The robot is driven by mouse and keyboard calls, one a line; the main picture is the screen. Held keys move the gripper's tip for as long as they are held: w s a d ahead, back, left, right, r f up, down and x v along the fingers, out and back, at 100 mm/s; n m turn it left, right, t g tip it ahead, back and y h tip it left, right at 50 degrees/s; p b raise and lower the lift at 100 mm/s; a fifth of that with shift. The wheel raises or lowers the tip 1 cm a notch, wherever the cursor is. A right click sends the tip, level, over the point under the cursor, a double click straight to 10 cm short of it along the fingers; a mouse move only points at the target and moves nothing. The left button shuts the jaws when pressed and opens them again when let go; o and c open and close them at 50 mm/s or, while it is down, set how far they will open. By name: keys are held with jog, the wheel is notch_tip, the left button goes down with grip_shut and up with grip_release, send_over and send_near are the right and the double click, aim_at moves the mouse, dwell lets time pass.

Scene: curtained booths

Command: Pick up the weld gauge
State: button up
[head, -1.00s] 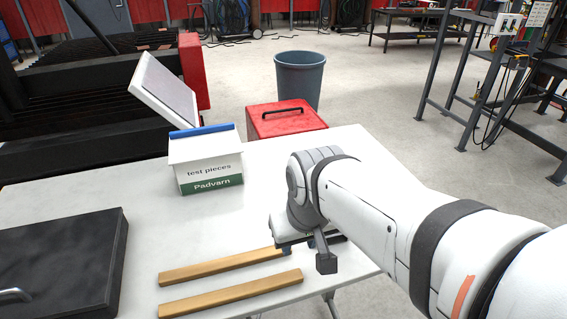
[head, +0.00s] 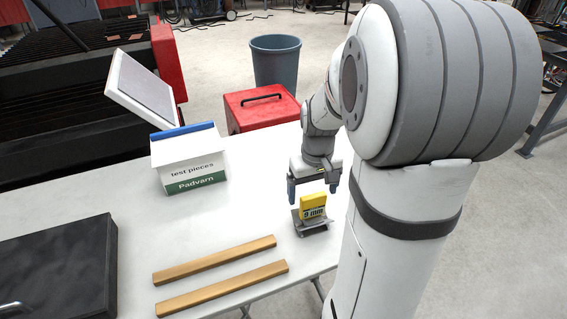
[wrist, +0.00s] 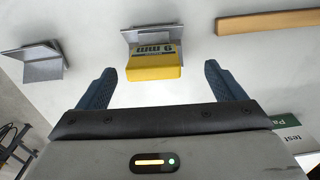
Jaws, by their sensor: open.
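The weld gauge, which I take to be the yellow block (head: 313,206) with an "mm" label, rests on a small grey metal angle piece (head: 312,228) near the table's right side. My gripper (head: 312,188) is open and empty, its fingers pointing down just behind and above the gauge in the head view. In the wrist view the gauge (wrist: 154,66) lies between and slightly beyond the fingertips (wrist: 158,74), with space on both sides. Its label is upside down there, and the angle piece (wrist: 150,36) shows behind it.
A second grey angle piece (wrist: 32,64) stands left in the wrist view. Two wooden strips (head: 215,260) lie left of the gauge. A "test pieces" box (head: 190,165), a black case (head: 55,265) and a red box (head: 258,108) stand around. White tabletop is clear between them.

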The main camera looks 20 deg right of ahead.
aim_at(312, 206)
jog(key=shift+w+d+f, duration=0.25)
jog(key=shift+d+f, duration=0.2)
jog(key=shift+d, duration=0.15)
jog(key=shift+w+f+p, duration=0.2)
jog(key=shift+f+p, duration=0.25)
jog(key=shift+f, duration=1.45)
jog(key=shift+w+f+p, duration=0.2)
jog(key=shift+f+p, duration=0.2)
jog(key=shift+f, duration=1.5)
jog(key=shift+c, duration=0.6)
jog(key=c, duration=1.1)
jog(key=shift+r, duration=0.15)
